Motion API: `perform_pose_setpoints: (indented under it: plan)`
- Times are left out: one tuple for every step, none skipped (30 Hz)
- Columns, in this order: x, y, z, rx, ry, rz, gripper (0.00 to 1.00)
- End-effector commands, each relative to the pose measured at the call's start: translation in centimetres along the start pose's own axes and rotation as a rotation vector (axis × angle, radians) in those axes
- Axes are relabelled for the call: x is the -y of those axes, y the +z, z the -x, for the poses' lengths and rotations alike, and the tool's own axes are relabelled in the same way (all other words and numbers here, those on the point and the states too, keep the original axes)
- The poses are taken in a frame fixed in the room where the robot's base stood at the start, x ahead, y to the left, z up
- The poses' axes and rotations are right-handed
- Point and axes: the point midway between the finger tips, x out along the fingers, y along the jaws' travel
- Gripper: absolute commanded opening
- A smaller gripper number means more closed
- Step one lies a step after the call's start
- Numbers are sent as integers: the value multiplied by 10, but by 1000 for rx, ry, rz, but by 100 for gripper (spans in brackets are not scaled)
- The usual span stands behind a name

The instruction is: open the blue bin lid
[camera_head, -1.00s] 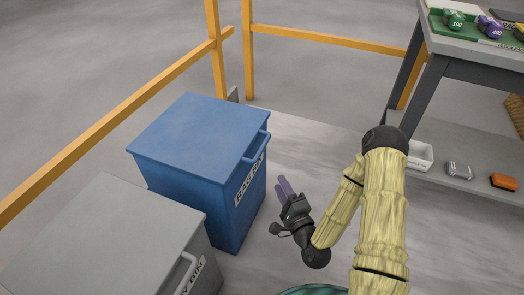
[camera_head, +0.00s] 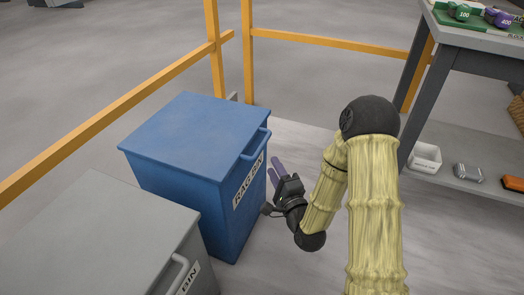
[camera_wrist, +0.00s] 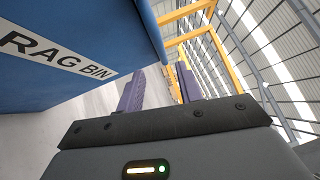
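The blue bin (camera_head: 215,180) stands left of centre in the head view. Its flat blue lid (camera_head: 190,130) is shut, with a bar handle (camera_head: 258,145) along its right edge. A white "RAG BIN" label is on its front, and it also shows in the wrist view (camera_wrist: 55,55). My gripper (camera_head: 278,170) is just right of the bin's front, lower than the handle and apart from it. Its two purple fingers are spread with nothing between them, as the wrist view (camera_wrist: 158,88) shows. The handle is not clear in the wrist view.
A grey bin (camera_head: 105,240) with its own handle stands at front left. Yellow rails (camera_head: 110,115) run behind the bins. A grey workbench (camera_head: 480,45) with a lower shelf holding a white tray (camera_head: 425,158) stands at right. Open floor lies between bin and bench.

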Motion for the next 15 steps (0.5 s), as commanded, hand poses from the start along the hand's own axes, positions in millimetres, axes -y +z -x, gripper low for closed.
perform_pose_setpoints:
  plan:
    - [0, 0, -10, 1, -6, 1, 36]
    - [1, 0, -16, 1, -7, 1, 36]
    - [0, 0, -23, 1, -6, 1, 36]
    - [0, 0, -28, 1, -5, 1, 36]
    - [0, 0, -33, 1, -6, 1, 36]
    - [0, 1, -40, 2, -6, 1, 36]
    - [0, 1, -46, 2, -6, 1, 36]
    - [0, 0, -51, 1, -6, 0, 36]
    - [-1, 0, -58, 0, -5, 0, 36]
    - [-1, 0, -63, 1, -5, 1, 36]
    - [0, 0, -68, 1, -6, 1, 36]
    - [0, 1, -75, 2, -5, 0, 36]
    - [0, 0, -80, 1, -5, -1, 36]
    - [-1, 0, -84, 0, -4, 0, 36]
    - [-1, 0, -89, 0, -3, 0, 36]
